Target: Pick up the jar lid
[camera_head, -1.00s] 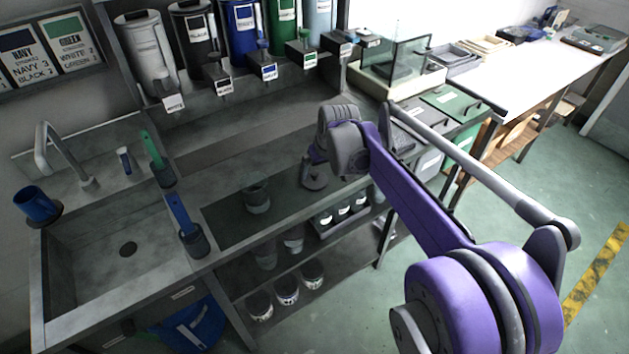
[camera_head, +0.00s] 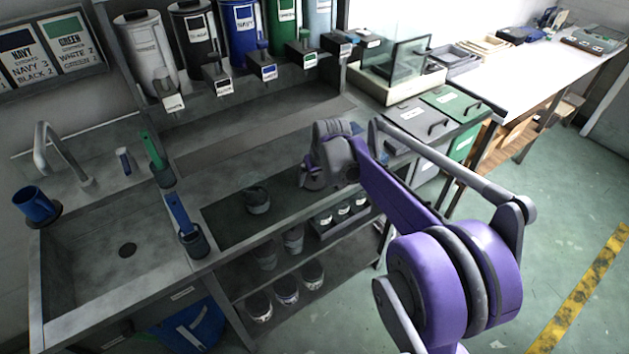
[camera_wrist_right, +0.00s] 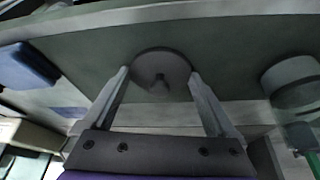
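The jar lid, a dark grey disc with a small central knob (camera_wrist_right: 170,62), lies flat on the dark counter mat in the right wrist view, knob towards the camera. My right gripper (camera_wrist_right: 160,73) has its two fingers spread, one on each side of the lid. The fingertips look very close to the rim; contact is unclear. In the head view my right gripper (camera_head: 312,181) is low over the counter and mostly hides the lid. A dark jar (camera_head: 257,201) stands to its left, also visible in the right wrist view (camera_wrist_right: 293,84). My left gripper is not in view.
A sink (camera_head: 110,255) and cups holding brushes (camera_head: 192,242) are to the left. Dispensers (camera_head: 244,30) line the back. Lidded bins (camera_head: 412,118) stand to the right. A lower shelf holds several jars (camera_head: 286,290). A blue pad-like object (camera_wrist_right: 27,65) is left in the wrist view.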

